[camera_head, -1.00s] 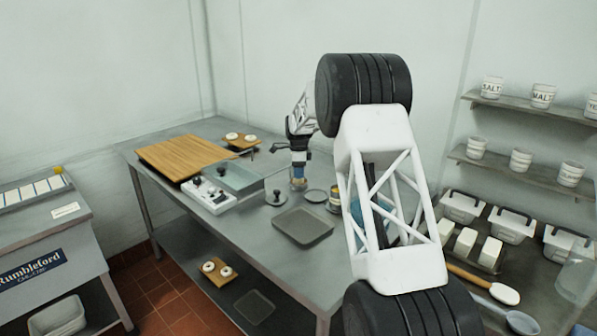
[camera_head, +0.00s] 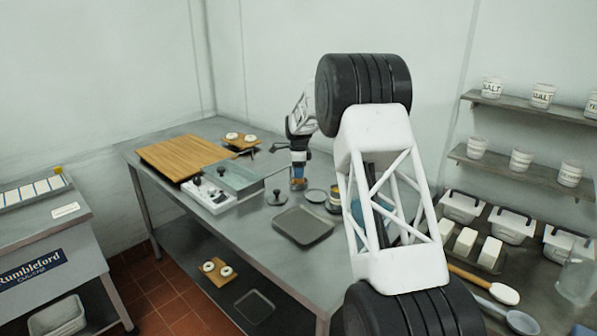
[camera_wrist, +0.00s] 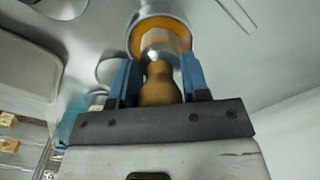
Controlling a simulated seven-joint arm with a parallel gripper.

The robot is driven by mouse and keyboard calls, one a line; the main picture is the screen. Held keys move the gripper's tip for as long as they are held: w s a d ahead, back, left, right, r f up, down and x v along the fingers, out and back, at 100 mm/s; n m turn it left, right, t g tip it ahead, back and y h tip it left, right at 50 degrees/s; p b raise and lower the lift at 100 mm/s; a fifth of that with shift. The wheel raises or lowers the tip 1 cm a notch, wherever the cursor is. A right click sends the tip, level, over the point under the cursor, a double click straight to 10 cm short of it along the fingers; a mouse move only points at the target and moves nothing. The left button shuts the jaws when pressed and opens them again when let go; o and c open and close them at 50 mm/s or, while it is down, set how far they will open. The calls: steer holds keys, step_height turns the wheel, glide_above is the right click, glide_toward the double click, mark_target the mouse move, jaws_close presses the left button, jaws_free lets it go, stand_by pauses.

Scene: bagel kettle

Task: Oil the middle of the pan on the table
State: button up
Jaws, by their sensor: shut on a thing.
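The pan (camera_head: 303,226) is a dark, shallow rectangular tray lying flat on the steel table, with nothing visible on it. Its pale corner also shows at the left of the wrist view (camera_wrist: 24,68). Past the collar is a round metal-rimmed pot (camera_wrist: 137,36) with amber contents. The brush's tip is hidden, and I cannot tell whether it touches the contents.
A round grey disc (camera_head: 316,196) and a yellow-banded tin (camera_head: 334,200) stand right of my gripper. A dark knobbed weight or lid (camera_head: 276,198) is to the left. A steel container (camera_head: 236,178) and a wooden board (camera_head: 183,156) are farther left. Shelves stand at the right.

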steer(key=shift+r, duration=3.45)
steer(key=shift+s+d, duration=0.1)
steer(key=shift+s+d+r+n, duration=0.2)
steer(key=shift+s+d+n, duration=0.1)
steer(key=shift+n, duration=0.1)
steer(key=s+d+r+n, duration=0.1)
steer(key=s+d+n, duration=0.5)
steer(key=s+n, duration=0.2)
steer(key=s+d+r+n, duration=0.2)
steer(key=s+d+n, duration=0.4)
steer(key=s+n, duration=0.3)
steer(key=shift+s+d+r, duration=0.25)
steer(key=shift+s+d, duration=0.1)
steer(key=shift+s, duration=0.15)
steer(key=shift+a, duration=0.1)
